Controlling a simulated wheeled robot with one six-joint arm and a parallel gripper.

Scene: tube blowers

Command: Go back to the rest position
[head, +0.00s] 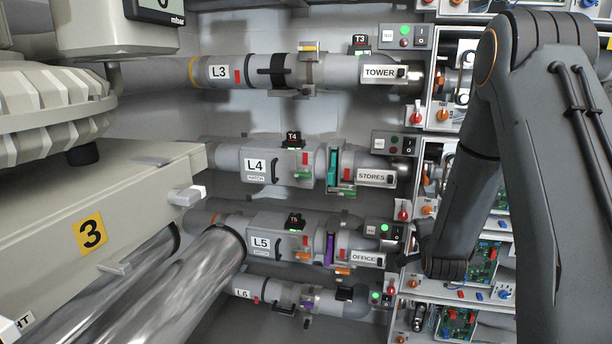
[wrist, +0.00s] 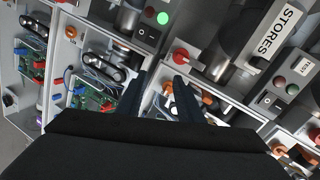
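My gripper (wrist: 160,82) shows in the wrist view with its two dark fingers apart and nothing between them. Behind the fingers are the open control boxes and a red knob (wrist: 181,57). In the head view my arm comes down on the right side, its wrist beside the control boxes near the OFFICE label (head: 365,258). The fingers there are small and dark and hard to make out. I cannot tell whether they touch anything.
Tube lines L3 (head: 218,72), L4 (head: 256,166), L5 (head: 262,244) and L6 (head: 242,293) run across the wall. Boxes with exposed circuit boards (head: 481,262) stand close around my wrist. A large beige machine (head: 100,220) and a shiny pipe (head: 195,285) fill the left.

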